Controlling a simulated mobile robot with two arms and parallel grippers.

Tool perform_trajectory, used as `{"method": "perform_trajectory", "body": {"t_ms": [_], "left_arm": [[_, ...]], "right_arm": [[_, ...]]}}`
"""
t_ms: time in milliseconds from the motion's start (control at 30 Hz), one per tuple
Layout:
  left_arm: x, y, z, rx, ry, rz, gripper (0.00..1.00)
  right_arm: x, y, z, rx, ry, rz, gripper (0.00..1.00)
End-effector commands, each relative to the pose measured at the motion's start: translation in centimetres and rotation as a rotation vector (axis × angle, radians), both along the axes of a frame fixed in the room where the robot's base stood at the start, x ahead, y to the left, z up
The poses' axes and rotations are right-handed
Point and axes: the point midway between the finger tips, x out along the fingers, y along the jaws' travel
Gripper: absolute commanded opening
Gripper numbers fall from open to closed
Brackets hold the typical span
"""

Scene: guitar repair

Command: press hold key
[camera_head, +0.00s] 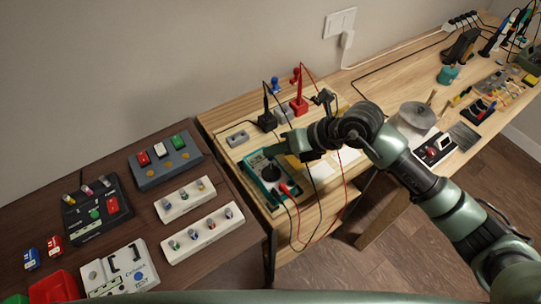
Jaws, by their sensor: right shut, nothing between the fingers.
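A teal multimeter (257,165) with a dark round dial (270,174) lies on the light wooden bench, near its left front corner. Its hold key is too small to make out, and the gripper covers part of the meter's upper side. My right gripper (271,153) comes in from the right, shut and empty, with its tips at or just above the upper part of the multimeter. I cannot tell whether they touch it. My left gripper is not in view.
Red and black leads (293,190) run from the meter across the bench front. Black (267,121) and red (299,107) clamp stands are behind the gripper. A dark table (120,172) with button boxes is at left. Tools crowd the bench's right side.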

Motion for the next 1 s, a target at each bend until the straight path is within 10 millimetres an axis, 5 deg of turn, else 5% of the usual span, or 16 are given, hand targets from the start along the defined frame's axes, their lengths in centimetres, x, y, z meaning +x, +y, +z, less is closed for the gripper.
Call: {"method": "perform_trajectory", "body": {"t_ms": [1000], "left_arm": [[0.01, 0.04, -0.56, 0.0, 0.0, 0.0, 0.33]], "right_arm": [[-0.04, -0.02, -0.8, -0.002, 0.002, 0.0, 0.0]]}}
